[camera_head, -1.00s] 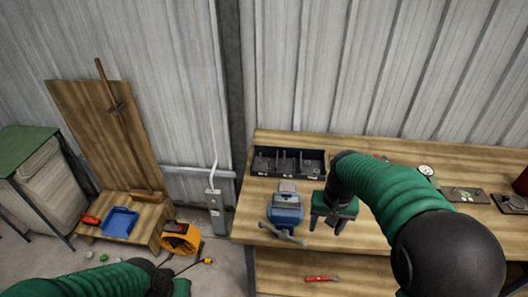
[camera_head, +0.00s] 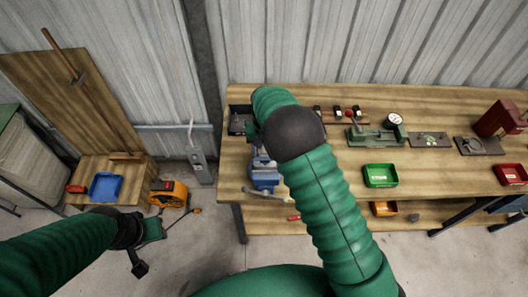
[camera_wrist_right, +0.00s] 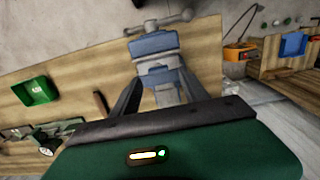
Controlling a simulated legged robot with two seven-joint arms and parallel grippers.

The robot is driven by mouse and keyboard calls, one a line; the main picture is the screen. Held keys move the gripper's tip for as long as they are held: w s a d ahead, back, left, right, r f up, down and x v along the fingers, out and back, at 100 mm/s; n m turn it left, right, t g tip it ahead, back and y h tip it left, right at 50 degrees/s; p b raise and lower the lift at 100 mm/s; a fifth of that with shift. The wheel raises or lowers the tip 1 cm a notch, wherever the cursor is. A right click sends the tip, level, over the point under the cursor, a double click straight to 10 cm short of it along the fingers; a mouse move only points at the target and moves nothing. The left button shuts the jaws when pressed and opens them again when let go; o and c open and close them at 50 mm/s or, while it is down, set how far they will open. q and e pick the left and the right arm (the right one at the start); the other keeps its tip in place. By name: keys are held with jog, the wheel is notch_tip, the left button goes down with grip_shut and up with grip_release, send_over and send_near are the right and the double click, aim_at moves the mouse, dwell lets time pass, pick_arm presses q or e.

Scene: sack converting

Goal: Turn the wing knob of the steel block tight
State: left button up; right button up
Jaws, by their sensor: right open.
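A blue vise (camera_head: 264,176) stands at the left front edge of the workbench, its bar handle towards the front. It also shows in the right wrist view (camera_wrist_right: 153,45), with a grey piece at its jaws. I cannot tell whether that piece is the steel block, and I cannot make out a wing knob. My right gripper (camera_wrist_right: 157,95) is open and empty, its two fingers pointing towards the vise. In the head view my right arm largely hides it. My left gripper (camera_head: 140,258) is low at the left, above the floor, well away from the bench; its jaws are unclear.
A black compartment tray (camera_head: 238,120) lies behind the vise, partly hidden by my arm. A green fixture (camera_head: 376,136), a dial gauge (camera_head: 394,120), a green bin (camera_head: 380,175) and a red bin (camera_head: 511,173) lie to the right.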

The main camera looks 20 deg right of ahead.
aim_at(265, 161)
jog(key=shift+s+d+f, duration=0.15)
jog(key=shift+s+f, duration=0.05)
jog(key=shift+f, duration=0.85)
jog(key=shift+s+f, duration=0.15)
jog(key=shift+s, duration=0.15)
jog(key=shift+a, duration=0.2)
jog(key=shift+c, duration=0.4)
jog(key=shift+w+a+f, duration=0.1)
jog(key=shift+w, duration=0.1)
jog(key=c, duration=0.5)
jog(key=shift+d, duration=0.2)
grip_shut()
